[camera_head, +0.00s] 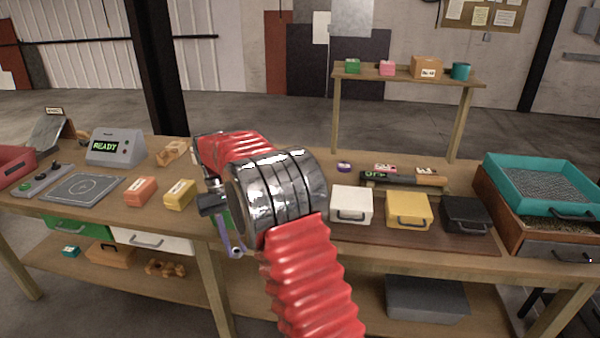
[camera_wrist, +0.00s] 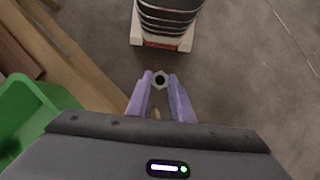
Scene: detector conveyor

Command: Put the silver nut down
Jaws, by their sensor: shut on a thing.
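The silver nut (camera_wrist: 160,79) shows in the wrist view as a small hexagonal ring with a dark hole. My gripper (camera_wrist: 160,84) has its two purple fingers closed on the nut, one on each side. In the head view my gripper (camera_head: 233,251) hangs in front of the workbench edge, mostly hidden behind my red arm, and the nut cannot be made out there. The wrist view shows grey floor below the nut.
The workbench (camera_head: 100,200) carries a READY device (camera_head: 115,147), an orange box (camera_head: 141,191), a yellow box (camera_head: 180,194), and white (camera_head: 351,205), yellow (camera_head: 408,210) and black (camera_head: 466,215) drawers. A teal tray (camera_head: 540,185) stands at right. A green drawer (camera_wrist: 25,115) is near my gripper.

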